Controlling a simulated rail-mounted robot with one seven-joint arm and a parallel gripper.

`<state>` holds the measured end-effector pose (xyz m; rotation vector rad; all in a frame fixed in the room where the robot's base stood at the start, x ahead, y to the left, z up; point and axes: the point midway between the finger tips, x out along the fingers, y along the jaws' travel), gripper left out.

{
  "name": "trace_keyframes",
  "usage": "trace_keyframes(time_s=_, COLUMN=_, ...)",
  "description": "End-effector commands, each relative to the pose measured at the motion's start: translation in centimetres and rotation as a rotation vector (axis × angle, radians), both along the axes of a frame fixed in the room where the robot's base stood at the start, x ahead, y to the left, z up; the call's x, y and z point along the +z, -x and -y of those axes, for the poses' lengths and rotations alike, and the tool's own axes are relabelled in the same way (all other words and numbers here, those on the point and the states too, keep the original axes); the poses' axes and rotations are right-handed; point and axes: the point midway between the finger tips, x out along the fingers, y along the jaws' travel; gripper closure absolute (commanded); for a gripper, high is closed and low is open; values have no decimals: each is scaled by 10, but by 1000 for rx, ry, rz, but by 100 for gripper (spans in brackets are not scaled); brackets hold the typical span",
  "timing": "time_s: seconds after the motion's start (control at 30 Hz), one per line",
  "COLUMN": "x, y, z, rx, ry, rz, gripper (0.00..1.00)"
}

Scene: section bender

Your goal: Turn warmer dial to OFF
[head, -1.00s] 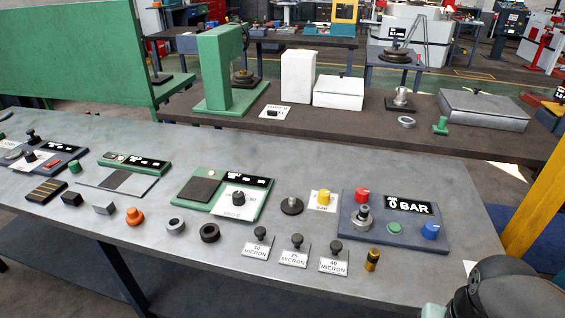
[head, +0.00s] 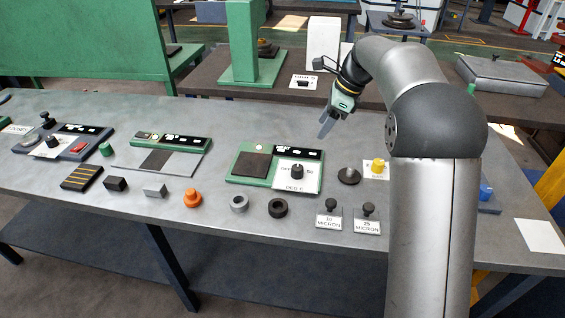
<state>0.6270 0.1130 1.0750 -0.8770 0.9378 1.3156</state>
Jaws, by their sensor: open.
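A black dial (head: 297,171) stands on a white label plate (head: 299,186) on the green-edged unit in the middle of the bench. The plate reads OFF at the upper left and 50 at the right; the lower text is small. Which mark the dial points to is too small to tell. My gripper (head: 326,126) hangs above and to the right of the dial, beyond it toward the back edge of the bench. It is open, holds nothing, and is apart from the dial.
A black round knob piece (head: 348,176) and a yellow knob (head: 377,166) stand right of the dial. An orange knob (head: 192,198) and a black ring (head: 278,208) lie in front. A green machine stand (head: 245,50) rises behind. My arm hides the bench's right part.

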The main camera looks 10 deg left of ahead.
Motion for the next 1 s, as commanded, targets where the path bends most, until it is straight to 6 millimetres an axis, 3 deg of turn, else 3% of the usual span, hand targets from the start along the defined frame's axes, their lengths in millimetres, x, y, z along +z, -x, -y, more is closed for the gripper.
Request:
trace_keyframes(time_s=0.7, x=-131, y=-2, z=-54, rx=3, ry=1, rz=-2, gripper=44)
trace_keyframes(time_s=1.0, x=-154, y=-3, z=-63, rx=4, ry=1, rz=1, gripper=44)
